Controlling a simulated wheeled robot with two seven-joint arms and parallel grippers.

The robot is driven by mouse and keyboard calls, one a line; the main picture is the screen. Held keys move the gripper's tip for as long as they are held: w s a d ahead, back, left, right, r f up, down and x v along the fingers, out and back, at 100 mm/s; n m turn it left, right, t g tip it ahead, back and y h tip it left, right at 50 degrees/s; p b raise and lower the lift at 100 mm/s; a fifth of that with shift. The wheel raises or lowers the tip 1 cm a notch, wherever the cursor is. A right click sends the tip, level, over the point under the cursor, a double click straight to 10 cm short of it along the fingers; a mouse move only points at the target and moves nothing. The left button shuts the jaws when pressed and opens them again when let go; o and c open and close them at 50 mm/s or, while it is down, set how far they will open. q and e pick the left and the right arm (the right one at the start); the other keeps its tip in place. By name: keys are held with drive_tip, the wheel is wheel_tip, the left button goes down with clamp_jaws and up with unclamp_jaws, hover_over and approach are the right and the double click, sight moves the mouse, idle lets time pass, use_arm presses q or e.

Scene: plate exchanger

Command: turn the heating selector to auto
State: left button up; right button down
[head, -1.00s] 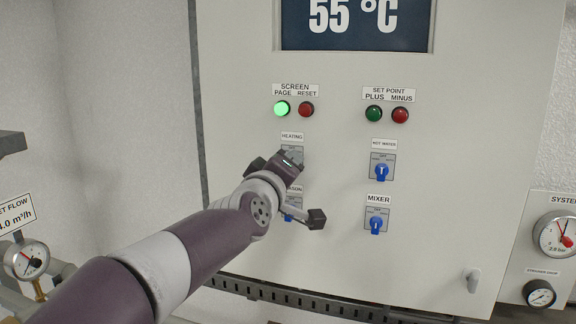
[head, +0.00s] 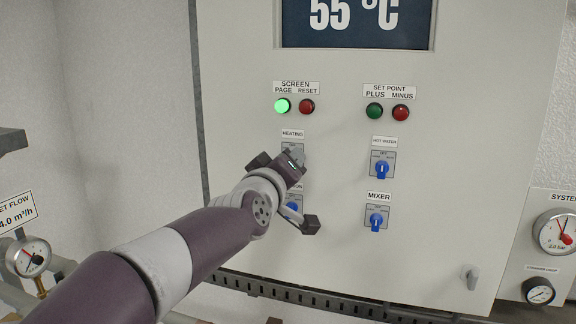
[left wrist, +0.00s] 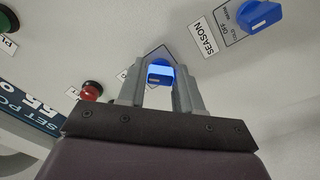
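The heating selector plate (head: 289,146) sits under the HEATING label (head: 292,134) on the cabinet's front; its knob is hidden behind my left gripper (head: 294,156) in the head view. In the left wrist view the selector's blue knob (left wrist: 160,71) sits between the two grey fingers of my left gripper (left wrist: 159,92). The fingers lie close against both sides of the knob and look shut on it. The pointer position cannot be read clearly. My right gripper is not in view.
The season selector (left wrist: 260,15) is close by, partly hidden by my wrist in the head view. Hot water (head: 382,168) and mixer (head: 376,220) selectors are to the right. A lit green button (head: 282,105) and a red button (head: 306,106) are above. Gauges flank the cabinet.

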use_arm(q)
drive_tip(key=shift+o, duration=1.2)
drive_tip(key=shift+f, duration=0.1)
drive_tip(key=b+v, duration=0.1)
drive_tip(key=v, duration=1.1)
drive_tip(key=shift+s+b, duration=0.3)
drive_tip(key=shift+w, duration=0.1)
